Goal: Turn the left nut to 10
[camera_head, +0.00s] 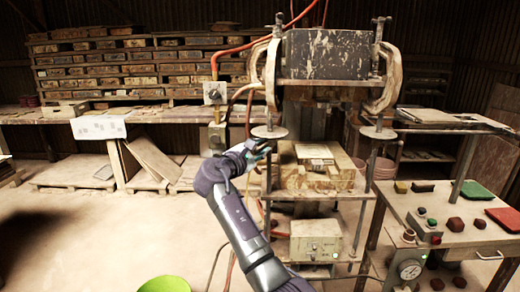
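The tile press stands right of centre, with a dark block (328,54) between two threaded posts. The left nut appears to be the round, dusty disc (269,131) low on the left post. A similar disc (378,132) is on the right post. No number can be read at the left nut. My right gripper (261,151) is just below and left of the left nut, small in view; I cannot tell whether it touches it or whether its fingers are open. My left gripper is not in view.
A mould block (316,173) sits on the press bed. A control table (455,212) with buttons and a gauge (410,269) stands at right. Hoses hang beside the press. A green round thing (165,285) is at the bottom edge. Floor at left is clear.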

